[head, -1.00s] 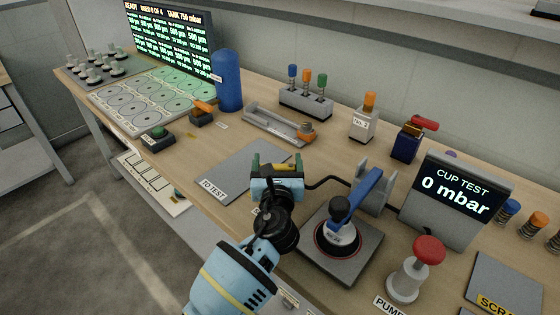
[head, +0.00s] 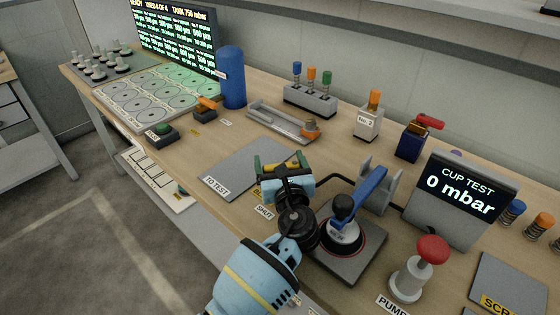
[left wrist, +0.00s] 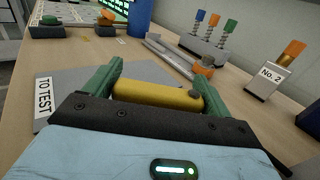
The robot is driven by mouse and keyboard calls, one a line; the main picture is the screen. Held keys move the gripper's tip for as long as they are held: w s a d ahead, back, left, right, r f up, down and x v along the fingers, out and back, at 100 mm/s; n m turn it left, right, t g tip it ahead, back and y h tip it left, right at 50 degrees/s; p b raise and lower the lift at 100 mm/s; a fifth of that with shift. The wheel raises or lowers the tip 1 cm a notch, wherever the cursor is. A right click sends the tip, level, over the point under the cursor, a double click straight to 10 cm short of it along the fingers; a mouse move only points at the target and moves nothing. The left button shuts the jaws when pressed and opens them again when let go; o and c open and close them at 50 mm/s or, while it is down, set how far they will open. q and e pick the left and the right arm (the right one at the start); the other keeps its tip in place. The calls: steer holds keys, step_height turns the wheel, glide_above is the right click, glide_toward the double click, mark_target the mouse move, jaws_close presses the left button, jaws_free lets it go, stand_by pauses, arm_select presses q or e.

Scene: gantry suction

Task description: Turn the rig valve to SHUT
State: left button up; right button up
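My left gripper (head: 280,160) is at the front left of the cup test rig, beside the TO TEST pad. In the left wrist view its green fingers (left wrist: 152,70) stand wide apart. A yellow bar (left wrist: 155,95), seemingly the rig valve's handle, lies across the gap. Its left end meets the left finger and its right end overlaps the right finger. I cannot tell whether the fingers press on it. The SHUT label (head: 265,211) shows left of my wrist. The valve's body is hidden by my gripper and arm. My right gripper is out of view.
Right of my wrist stands the rig with its blue arm (head: 373,184) and a display (head: 463,198) reading 0 mbar. The red-topped pump (head: 432,250) is in front. The grey TO TEST pad (head: 240,165) is bare. A tray (head: 280,125) lies behind.

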arm_select(q)
steer(key=o, duration=0.3)
steer(key=shift+p+v, duration=0.35)
steer(key=shift+v, duration=3.55)
